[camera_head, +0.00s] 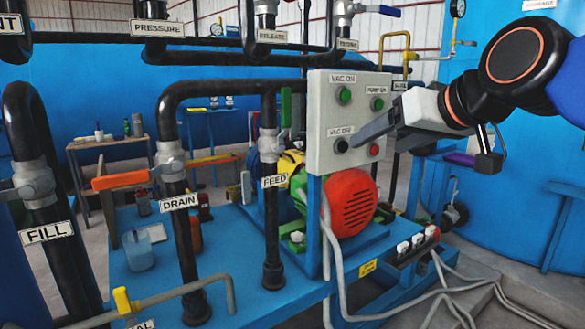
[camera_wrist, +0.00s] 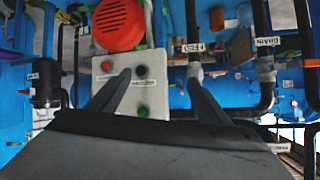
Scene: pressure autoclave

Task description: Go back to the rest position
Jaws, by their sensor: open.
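My gripper (camera_head: 362,136) is in front of the grey control panel (camera_head: 320,110), reaching in from the right. Its fingertips are close to the black VAC OFF button (camera_head: 341,145); I cannot tell whether they touch the panel. In the wrist view my gripper (camera_wrist: 160,80) has its two fingers wide apart with nothing between them. The panel (camera_wrist: 124,88) appears upside down there, with the black button (camera_wrist: 140,71) by the left fingertip. The panel also bears a green VAC ON button (camera_head: 344,96), a green PUMP ON button (camera_head: 377,104) and a red button (camera_head: 374,150).
A red motor cover (camera_head: 350,203) sits below the panel. Black FEED (camera_head: 270,220) and DRAIN (camera_head: 182,235) pipes stand to its left, with an orange valve handle (camera_head: 120,180). Overhead pipes (camera_head: 220,58) run above. Grey cables (camera_head: 440,290) trail at the lower right. A blue tank wall is behind my arm.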

